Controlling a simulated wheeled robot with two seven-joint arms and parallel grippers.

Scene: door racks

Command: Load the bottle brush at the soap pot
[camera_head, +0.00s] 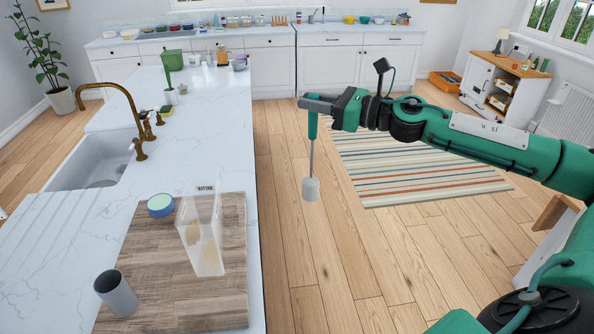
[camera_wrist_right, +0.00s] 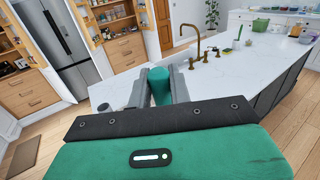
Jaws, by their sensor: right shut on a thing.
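The bottle brush (camera_head: 311,189) has a green handle, a thin shaft and a pale head. My right gripper (camera_head: 314,104) is shut on its green handle, and the brush hangs nearly upright, head down, over the floor to the right of the counter. In the right wrist view the green handle (camera_wrist_right: 160,88) sits between the two grey fingers. A low round blue pot with pale green contents (camera_head: 160,205), which looks like the soap pot, sits at the wooden board's far left edge. The brush is well apart from it. My left gripper is out of view.
The sink (camera_head: 88,165) and brass tap (camera_head: 122,98) lie further back. The counter edge runs left of the brush; the floor beneath it is clear.

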